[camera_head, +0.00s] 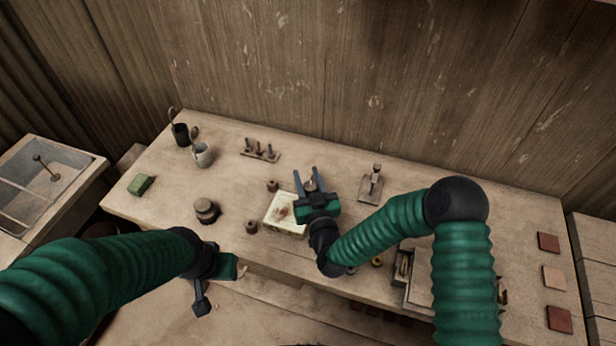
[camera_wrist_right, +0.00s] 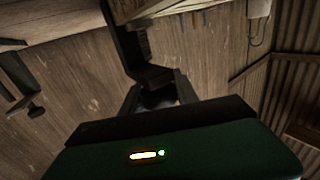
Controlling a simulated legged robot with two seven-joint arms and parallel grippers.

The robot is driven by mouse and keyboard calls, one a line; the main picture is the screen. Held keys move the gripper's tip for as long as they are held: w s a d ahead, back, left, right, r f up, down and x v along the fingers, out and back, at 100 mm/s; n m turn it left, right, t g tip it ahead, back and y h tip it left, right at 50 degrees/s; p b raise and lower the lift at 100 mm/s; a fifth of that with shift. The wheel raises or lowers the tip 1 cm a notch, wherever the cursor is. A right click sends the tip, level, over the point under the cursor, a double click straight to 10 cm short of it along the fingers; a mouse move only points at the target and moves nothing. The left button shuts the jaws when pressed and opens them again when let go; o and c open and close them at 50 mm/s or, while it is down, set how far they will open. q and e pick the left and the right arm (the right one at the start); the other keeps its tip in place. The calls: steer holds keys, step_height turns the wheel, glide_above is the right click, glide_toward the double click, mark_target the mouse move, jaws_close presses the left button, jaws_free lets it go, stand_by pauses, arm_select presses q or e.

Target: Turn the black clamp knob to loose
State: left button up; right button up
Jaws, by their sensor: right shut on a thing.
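My right gripper (camera_head: 308,180) is over the back right of a pale square block (camera_head: 282,226) near the middle of the bench, its fingers pointing to the back. It is shut on a dark rounded thing, taken as the black clamp knob (camera_wrist_right: 158,97), seen between the fingers in the right wrist view. My gripper hides much of the knob, and its turn position cannot be read. My left gripper (camera_head: 201,300) hangs low at the bench's front edge, away from the block. Its jaw opening is unclear.
A dark round pot (camera_head: 206,211) and a green block (camera_head: 140,185) stand on the left of the bench. A peg rack (camera_head: 260,153) is at the back, and a small stand (camera_head: 370,184) is right of my right gripper. Tiles (camera_head: 554,277) lie far right.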

steer(key=shift+d, duration=0.15)
steer(key=shift+c, duration=1.2)
jaws_close()
